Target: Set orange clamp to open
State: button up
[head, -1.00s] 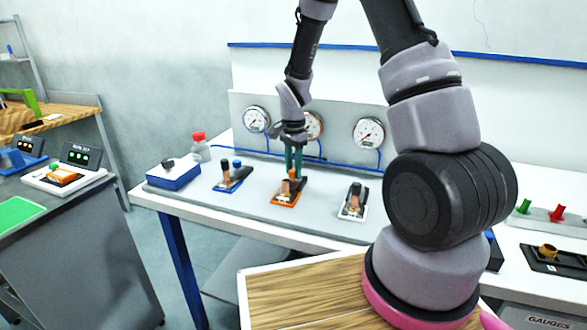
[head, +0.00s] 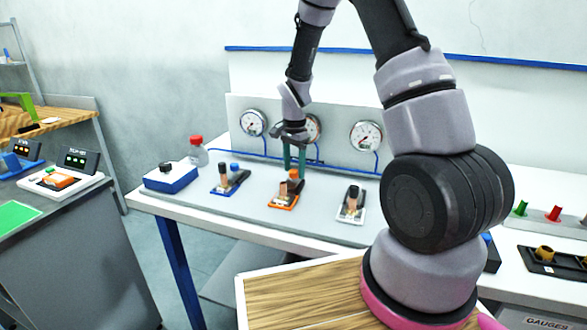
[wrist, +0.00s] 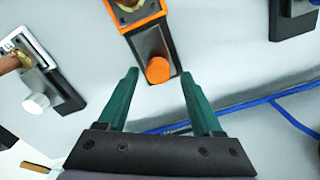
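The orange clamp (head: 284,201) stands on the grey panel of the table, between a blue clamp and a white clamp. It has an orange base, a dark body and an orange knob at its back end. In the wrist view the orange knob (wrist: 158,70) lies ahead of and between the fingertips. My gripper (head: 294,170) is at the clamp's back end. In the wrist view my gripper (wrist: 158,75) has its two green fingers wide apart, one on each side of the knob, with visible gaps.
The blue clamp (head: 228,187) is on the left and the white clamp (head: 351,207) on the right. A blue box with a black knob (head: 171,178) and a red-capped bottle (head: 197,152) stand further left. Gauges (head: 366,134) and a blue pipe (wrist: 290,116) lie behind.

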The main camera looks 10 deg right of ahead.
notch_tip(320, 180, up, 11)
dwell(0.7)
jog(key=shift+f, duration=0.1)
jog(key=s+d+r+n+t+y, duration=0.1)
jog(key=s+r+n+t, duration=0.1)
jog(key=s+r, duration=0.45)
jog(key=s+d+r+n+t, duration=0.2)
jog(key=s+r, duration=0.2)
jog(key=r, duration=0.6)
jog(key=s+r+n+t+y, duration=0.1)
jog(key=s+r+n+t, duration=0.2)
jog(key=s, duration=1.1)
notch_tip(320, 180, up, 3)
jog(key=shift+s+d+n, duration=0.15)
jog(key=shift+d+n, duration=0.3)
jog(key=shift+n, duration=0.05)
